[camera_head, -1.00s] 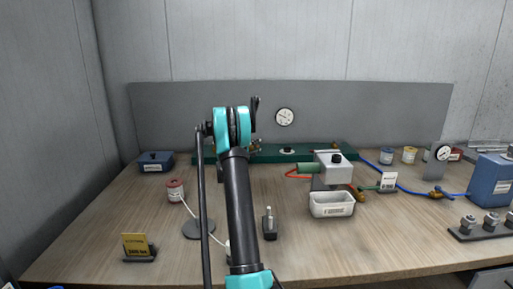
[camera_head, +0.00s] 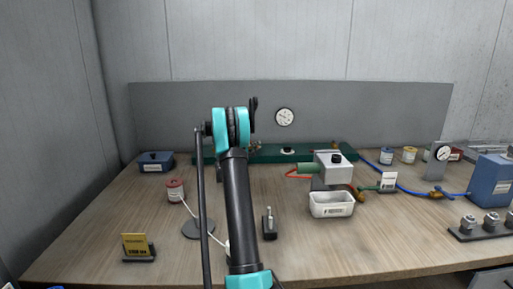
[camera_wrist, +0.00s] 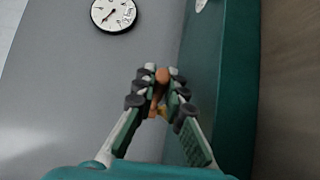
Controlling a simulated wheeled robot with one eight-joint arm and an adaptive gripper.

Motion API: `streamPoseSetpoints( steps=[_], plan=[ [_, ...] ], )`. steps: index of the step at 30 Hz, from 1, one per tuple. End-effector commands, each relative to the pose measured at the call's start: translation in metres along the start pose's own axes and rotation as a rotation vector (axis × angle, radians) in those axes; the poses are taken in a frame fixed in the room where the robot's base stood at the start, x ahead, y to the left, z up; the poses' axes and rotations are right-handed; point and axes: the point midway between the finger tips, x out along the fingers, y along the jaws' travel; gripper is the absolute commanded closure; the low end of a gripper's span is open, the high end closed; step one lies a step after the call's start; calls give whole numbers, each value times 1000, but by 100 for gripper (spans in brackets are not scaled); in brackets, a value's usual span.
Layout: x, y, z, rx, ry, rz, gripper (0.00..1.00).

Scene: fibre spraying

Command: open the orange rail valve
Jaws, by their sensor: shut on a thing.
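In the wrist view my gripper (camera_wrist: 158,92) is shut on the orange rail valve (camera_wrist: 162,75), a small orange piece between its fingertips. The fingers cover most of the valve, so how far its handle is turned cannot be told. The green rail (camera_wrist: 205,85) runs beside the fingers there. In the head view the green rail (camera_head: 320,152) lies along the back of the bench, and my arm hides the gripper and the valve.
A round gauge (camera_head: 284,117) is on the grey back panel (camera_head: 370,110). A grey box (camera_head: 334,170) and white tray (camera_head: 332,205) stand right of my arm. A black stand (camera_head: 269,225) is close by my arm. A blue box (camera_head: 155,161) sits at the back left.

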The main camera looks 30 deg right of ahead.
Motion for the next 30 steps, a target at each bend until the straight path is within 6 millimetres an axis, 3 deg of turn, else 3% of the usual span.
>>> streamPoseSetpoints(
  steps=[19,30],
  plan=[
    [-19,-1,-14,1,-385,-2,100],
    [-23,-1,-18,1,-496,-2,100]
  ],
)
